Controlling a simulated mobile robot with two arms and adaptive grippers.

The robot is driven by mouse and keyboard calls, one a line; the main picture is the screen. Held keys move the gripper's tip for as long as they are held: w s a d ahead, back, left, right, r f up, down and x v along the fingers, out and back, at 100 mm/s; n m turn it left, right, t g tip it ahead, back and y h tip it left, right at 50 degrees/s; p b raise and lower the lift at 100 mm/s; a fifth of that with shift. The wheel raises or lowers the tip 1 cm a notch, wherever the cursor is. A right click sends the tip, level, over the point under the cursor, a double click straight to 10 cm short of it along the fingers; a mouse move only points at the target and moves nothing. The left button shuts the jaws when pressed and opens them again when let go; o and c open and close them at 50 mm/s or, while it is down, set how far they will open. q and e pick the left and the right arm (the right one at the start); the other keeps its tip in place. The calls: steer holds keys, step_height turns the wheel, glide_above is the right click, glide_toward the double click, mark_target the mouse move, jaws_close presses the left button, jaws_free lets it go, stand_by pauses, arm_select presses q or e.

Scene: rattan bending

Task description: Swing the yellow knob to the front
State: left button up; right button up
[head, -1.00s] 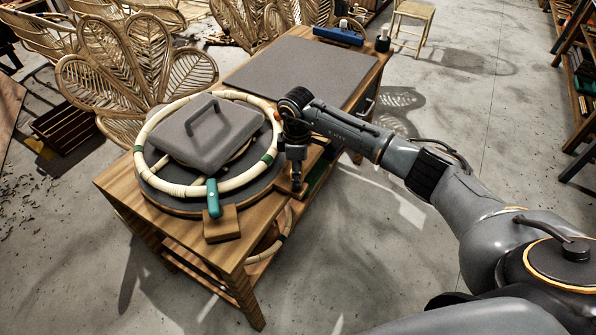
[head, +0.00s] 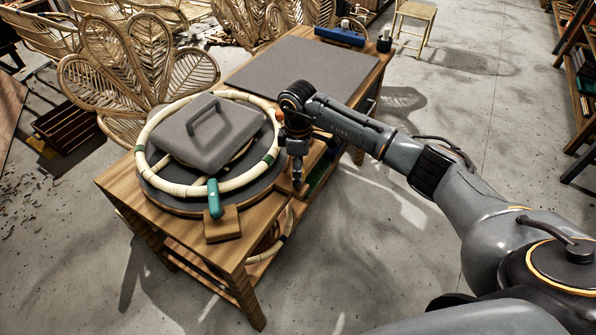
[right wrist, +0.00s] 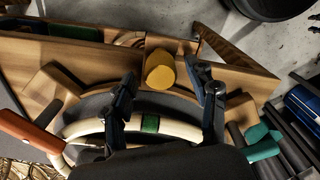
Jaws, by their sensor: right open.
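The yellow knob (right wrist: 160,76) shows in the right wrist view at the wooden bench's edge, outside the pale rattan ring. In the head view I cannot make it out; my arm covers that spot. My right gripper (head: 297,182) points down at the bench's right edge, beside the ring. In the right wrist view the right gripper (right wrist: 162,70) is open, with one finger on each side of the knob in the picture. I cannot tell whether the fingers touch it or are still above it. My left gripper is not in view.
The rattan ring (head: 143,160) lies on a dark round plate with a grey handled weight (head: 205,140) inside. A teal handle (head: 213,198) stands at the front, and an orange-red handle (right wrist: 28,130) shows in the wrist view. A grey mat (head: 300,70) covers the bench's far half.

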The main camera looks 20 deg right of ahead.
step_height(320, 180, up, 10)
steer(key=shift+r, duration=0.2)
stand_by(0.4)
